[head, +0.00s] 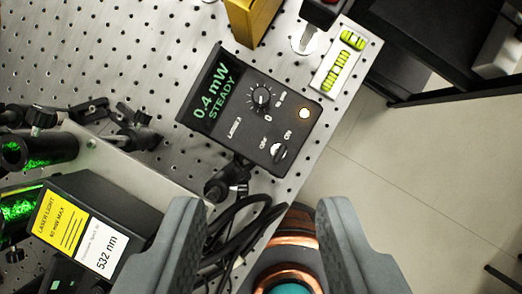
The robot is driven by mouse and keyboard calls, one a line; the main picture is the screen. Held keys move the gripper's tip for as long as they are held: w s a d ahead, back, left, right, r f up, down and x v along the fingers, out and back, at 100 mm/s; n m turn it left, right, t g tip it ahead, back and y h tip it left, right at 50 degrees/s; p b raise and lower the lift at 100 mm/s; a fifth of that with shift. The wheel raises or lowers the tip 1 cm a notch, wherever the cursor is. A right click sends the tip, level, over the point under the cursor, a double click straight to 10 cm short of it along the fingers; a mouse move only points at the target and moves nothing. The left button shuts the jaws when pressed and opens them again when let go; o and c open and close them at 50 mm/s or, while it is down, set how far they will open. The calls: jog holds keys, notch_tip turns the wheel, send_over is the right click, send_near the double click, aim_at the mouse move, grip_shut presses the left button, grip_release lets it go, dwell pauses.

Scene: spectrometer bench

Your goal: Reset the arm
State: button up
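My gripper (262,215) shows at the bottom of the head view, with its two grey fingers spread wide apart. The gap between the fingertips holds nothing that I can see. Black cables and a copper-coloured round part with a teal centre show behind and below the gap. The gripper looks apart from the black laser power box (245,112), which lies above it in the picture. The box's display reads 0.4 mW STEADY. It has a dial, an OFF/ON knob and a lit amber lamp.
A perforated optical bench (130,50) fills the upper left. A black laser module (95,225) with yellow and white labels is at the lower left, near dark cylindrical optics (40,150). A level (338,70) and a yellow block (250,20) stand near the top. Clear floor (420,170) is at right.

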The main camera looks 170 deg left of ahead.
jog(key=s+d+f+t, duration=0.1)
jog(key=s+t, duration=0.5)
jog(key=s, duration=0.7)
jog(key=s+d+f+n+t, duration=0.1)
jog(key=s+t, duration=0.5)
jog(key=s, duration=0.7)
jog(key=shift+s+d+f+t, duration=0.15)
jog(key=shift+d+f+t, duration=0.05)
jog(key=shift+d+t, duration=0.25)
dwell(0.7)
